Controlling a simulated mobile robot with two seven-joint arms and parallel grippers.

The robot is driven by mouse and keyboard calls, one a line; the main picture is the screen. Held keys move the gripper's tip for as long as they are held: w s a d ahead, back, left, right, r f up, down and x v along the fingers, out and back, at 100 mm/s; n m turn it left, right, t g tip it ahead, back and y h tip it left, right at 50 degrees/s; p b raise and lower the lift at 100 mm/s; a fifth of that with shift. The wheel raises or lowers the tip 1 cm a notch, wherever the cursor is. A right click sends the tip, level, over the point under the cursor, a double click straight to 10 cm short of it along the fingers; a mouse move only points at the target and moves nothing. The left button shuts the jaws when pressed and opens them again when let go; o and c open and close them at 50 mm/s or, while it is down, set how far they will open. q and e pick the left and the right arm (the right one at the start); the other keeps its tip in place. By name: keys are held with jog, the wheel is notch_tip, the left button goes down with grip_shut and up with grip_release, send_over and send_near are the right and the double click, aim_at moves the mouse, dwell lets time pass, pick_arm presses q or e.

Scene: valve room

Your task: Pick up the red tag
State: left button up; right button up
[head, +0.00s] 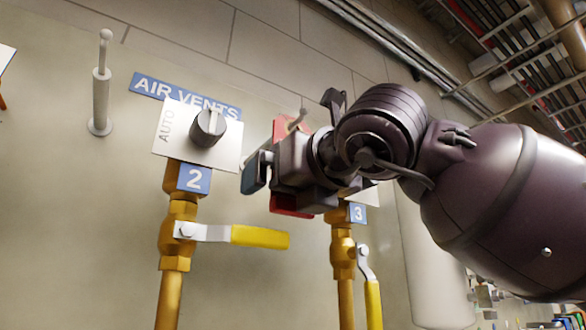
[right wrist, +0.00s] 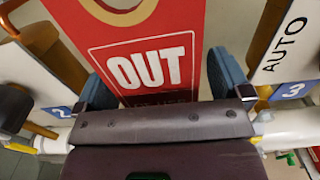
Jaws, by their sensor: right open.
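The red tag (right wrist: 148,50) fills the middle of the right wrist view, with white "OUT" lettering and a cream ring around a hole at its top. In the head view only its edges show, above and below my right gripper (head: 262,170), which hides most of it. A peg (head: 299,116) sticks out at the tag's upper end. My right gripper is open, with one blue finger on each side of the tag in the right wrist view (right wrist: 163,82). I cannot tell whether the fingers touch it. My left gripper is not in view.
A knob (head: 208,126) on a white AUTO plate (head: 171,144) sits left of the gripper, above yellow pipe 2. Its yellow-handled valve lever (head: 260,237) points right, below the gripper. Another lever (head: 373,300) hangs down at pipe 3. An empty peg (head: 101,85) stands far left.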

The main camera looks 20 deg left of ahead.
jog(key=c, duration=1)
jog(key=shift+r, duration=0.1)
